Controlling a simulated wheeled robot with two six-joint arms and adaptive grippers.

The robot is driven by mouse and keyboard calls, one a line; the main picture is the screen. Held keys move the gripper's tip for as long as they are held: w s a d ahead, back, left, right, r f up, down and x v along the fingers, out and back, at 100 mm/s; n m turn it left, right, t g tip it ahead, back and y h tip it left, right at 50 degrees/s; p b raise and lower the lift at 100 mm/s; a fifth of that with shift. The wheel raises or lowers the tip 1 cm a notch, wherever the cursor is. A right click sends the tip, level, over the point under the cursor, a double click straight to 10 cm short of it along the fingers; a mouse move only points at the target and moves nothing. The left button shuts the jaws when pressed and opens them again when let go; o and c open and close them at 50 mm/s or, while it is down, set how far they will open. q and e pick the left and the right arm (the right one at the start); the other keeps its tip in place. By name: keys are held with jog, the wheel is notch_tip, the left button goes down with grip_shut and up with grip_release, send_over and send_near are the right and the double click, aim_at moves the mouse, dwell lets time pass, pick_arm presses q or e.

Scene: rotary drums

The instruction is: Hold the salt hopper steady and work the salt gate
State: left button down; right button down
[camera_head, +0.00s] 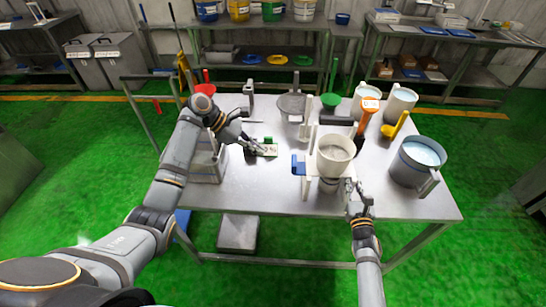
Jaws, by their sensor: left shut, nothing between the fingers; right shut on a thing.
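A cream hopper (336,149), which I take to be the salt hopper, stands upright in a pale stand near the table's front edge. A blue block (298,165) sticks out on its left; whether this is the salt gate I cannot tell. My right gripper (350,187) is shut at the hopper's lower front right, seemingly on the hopper; its fingertips are small and the grip is hard to make out. My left gripper (257,150) is shut and empty, left of the hopper, close beside a small pale plate with a green part (268,150).
A grey pail (418,164) with pale contents stands at the table's right. White jugs (400,101), an orange scoop (369,108), a yellow scoop (390,131) and a second, grey hopper (291,106) stand behind. Bare steel table (255,190) lies in front of my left gripper.

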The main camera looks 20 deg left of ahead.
aim_at(294, 160)
pick_arm(q)
jog(key=v, duration=0.3)
jog(key=shift+a+r, duration=0.1)
jog(key=shift+a, duration=0.05)
jog(key=c, duration=1.9)
grip_release()
jog(key=o, duration=0.7)
jog(key=d, duration=0.2)
jog(key=w+d+y, duration=0.1)
jog(key=d+y, duration=0.1)
jog(key=d, duration=0.1)
jog(key=shift+w+d+r+g, duration=0.3)
jog(key=shift+w+g, duration=0.1)
jog(key=o, duration=0.8)
jog(key=d, duration=0.1)
jog(key=d+r+y, duration=0.2)
jog(key=d, duration=0.1)
jog(key=shift+w+r, duration=0.2)
jog(key=shift+w, duration=0.1)
jog(key=shift+c, duration=0.2)
jog(key=x, duration=1.2)
jog(key=shift+a+f, duration=0.1)
jog(key=shift+a, duration=0.1)
